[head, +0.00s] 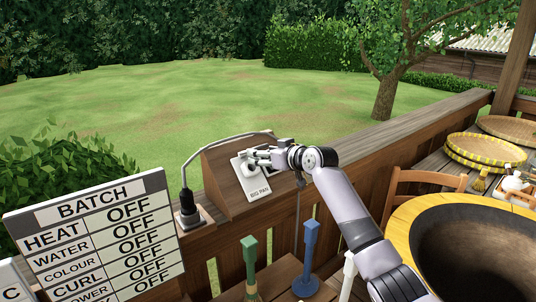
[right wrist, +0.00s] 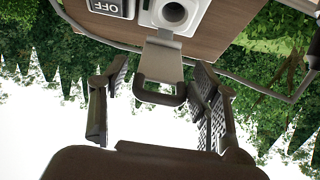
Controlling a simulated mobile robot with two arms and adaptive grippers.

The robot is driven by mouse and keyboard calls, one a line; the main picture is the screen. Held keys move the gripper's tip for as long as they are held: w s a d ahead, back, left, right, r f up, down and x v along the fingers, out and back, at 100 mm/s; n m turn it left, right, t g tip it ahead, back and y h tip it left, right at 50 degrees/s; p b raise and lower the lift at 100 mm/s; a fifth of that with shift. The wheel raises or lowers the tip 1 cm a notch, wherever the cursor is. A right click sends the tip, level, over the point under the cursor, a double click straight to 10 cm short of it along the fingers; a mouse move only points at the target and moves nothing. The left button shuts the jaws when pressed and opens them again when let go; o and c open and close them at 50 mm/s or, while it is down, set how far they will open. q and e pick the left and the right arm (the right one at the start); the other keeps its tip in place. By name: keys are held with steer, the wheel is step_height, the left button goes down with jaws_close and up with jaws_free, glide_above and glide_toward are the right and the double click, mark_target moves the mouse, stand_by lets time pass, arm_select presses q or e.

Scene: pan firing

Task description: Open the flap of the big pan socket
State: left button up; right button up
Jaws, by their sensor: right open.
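The big pan socket (head: 251,178) is on a pale plate labelled "BIG PAN", fixed to a wooden box on the fence. In the right wrist view its round opening (right wrist: 174,14) shows at the top. Its flap (right wrist: 162,58) stands out from the socket face, leaving the opening uncovered, and ends in a dark loop handle (right wrist: 160,92). My right gripper (head: 262,156) is at the socket; in the wrist view its open fingers lie on either side of the loop handle, apparently not clamped on it. In the head view the gripper partly hides the flap. My left gripper is out of view.
A label reading "OFF" (right wrist: 110,6) is beside the socket. A black plug (head: 187,205) with a grey cable stands left of the box. The batch board (head: 100,235) is at lower left. Green and blue handled tools (head: 310,238) stand below; a large pan (head: 475,250) is at right.

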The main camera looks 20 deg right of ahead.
steer(key=v, duration=1.2)
steer(key=shift+d, duration=0.1)
steer(key=shift+c, duration=0.2)
